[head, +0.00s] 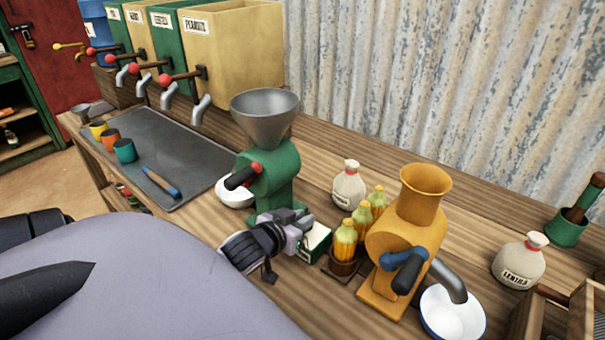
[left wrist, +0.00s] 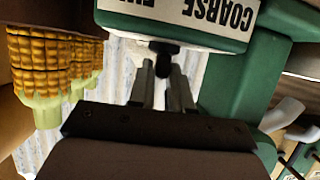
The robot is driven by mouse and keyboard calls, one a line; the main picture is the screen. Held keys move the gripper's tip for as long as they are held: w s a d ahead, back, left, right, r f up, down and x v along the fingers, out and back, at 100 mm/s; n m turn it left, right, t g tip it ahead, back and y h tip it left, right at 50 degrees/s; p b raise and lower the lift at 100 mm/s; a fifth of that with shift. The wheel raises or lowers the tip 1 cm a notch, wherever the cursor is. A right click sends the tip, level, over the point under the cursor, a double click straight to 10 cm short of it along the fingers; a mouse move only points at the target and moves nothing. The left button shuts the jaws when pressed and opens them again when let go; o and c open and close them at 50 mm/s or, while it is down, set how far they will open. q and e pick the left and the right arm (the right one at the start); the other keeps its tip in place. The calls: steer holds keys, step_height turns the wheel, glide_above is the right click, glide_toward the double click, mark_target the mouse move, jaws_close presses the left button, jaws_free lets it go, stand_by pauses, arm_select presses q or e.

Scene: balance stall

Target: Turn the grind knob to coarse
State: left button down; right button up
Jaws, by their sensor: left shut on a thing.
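The green grinder (head: 283,190) stands on the wooden counter with a grey funnel hopper (head: 265,118) on top. A green box with a white label (head: 316,240) is at its base. In the left wrist view the label (left wrist: 190,12) shows COARSE and part of another word, seen upside down. A small black grind knob (left wrist: 164,66) sticks out of the box below the label. My left gripper (head: 300,222) is at the box. In the left wrist view its two fingers (left wrist: 165,88) are shut on the knob. The knob's pointer and setting cannot be made out. My right gripper is out of view.
An orange grinder (head: 398,250) with a white bowl (head: 440,318) stands to the right. Corn cobs (head: 346,242) stand close beside my left gripper. A lentils sack (head: 519,260) is further right. A dark tray (head: 185,150) with cups lies left.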

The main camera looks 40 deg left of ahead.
arm_select(q)
steer(key=shift+a+m+h, duration=0.1)
steer(key=shift+m+h, duration=0.4)
steer(key=shift+h, duration=0.1)
steer(key=c, duration=1.1)
jaws_free()
steer(key=shift+c, duration=0.2)
steer(key=v, duration=0.7)
